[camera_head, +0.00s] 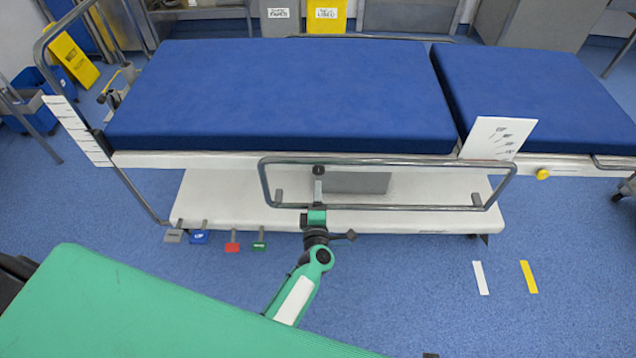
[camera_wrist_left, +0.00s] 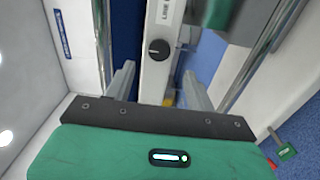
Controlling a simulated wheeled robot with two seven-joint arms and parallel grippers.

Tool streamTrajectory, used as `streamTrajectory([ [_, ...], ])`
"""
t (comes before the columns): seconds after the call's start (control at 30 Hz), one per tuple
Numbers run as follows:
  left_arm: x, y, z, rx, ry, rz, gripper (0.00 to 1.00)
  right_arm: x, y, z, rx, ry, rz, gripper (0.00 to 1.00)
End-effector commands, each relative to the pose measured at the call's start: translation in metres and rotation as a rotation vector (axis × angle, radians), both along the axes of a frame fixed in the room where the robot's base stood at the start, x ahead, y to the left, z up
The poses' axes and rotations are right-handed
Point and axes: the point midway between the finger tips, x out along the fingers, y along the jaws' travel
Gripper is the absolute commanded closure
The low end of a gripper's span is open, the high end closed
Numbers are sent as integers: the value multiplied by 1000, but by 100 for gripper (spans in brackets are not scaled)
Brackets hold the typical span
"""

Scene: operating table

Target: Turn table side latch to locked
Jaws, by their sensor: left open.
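The side latch, a round black knob (camera_head: 318,170), sits on the white side edge of the operating table (camera_head: 280,95), behind the metal side rail (camera_head: 390,159). In the left wrist view the knob (camera_wrist_left: 158,50) has a small pale mark on its left side and sits on a white strip with partly cut-off lettering. My left gripper (camera_head: 318,188) is in front of the knob. In the left wrist view my left gripper (camera_wrist_left: 160,82) is open, its two grey fingers apart, with the knob just beyond the gap between them. My right gripper is not in view.
Several coloured pedals, including a red one (camera_head: 233,243) and a blue one (camera_head: 198,237), stand out low by the white base (camera_head: 400,220). A white card (camera_head: 497,138) hangs at the table's right. Floor at the right is clear apart from flat white and yellow strips.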

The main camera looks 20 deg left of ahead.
Motion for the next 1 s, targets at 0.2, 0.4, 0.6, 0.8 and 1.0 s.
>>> streamTrajectory([
  [0.2,-41,-11,-1,-1,2,0,45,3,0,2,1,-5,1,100],
  [0.4,-62,-18,-1,0,1,-1,45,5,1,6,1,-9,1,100],
  [0.6,-67,-19,0,0,0,0,45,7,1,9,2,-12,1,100],
  [0.8,-67,-19,0,0,0,0,45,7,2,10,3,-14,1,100],
  [1.0,-66,-19,0,0,0,0,45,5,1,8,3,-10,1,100],
])
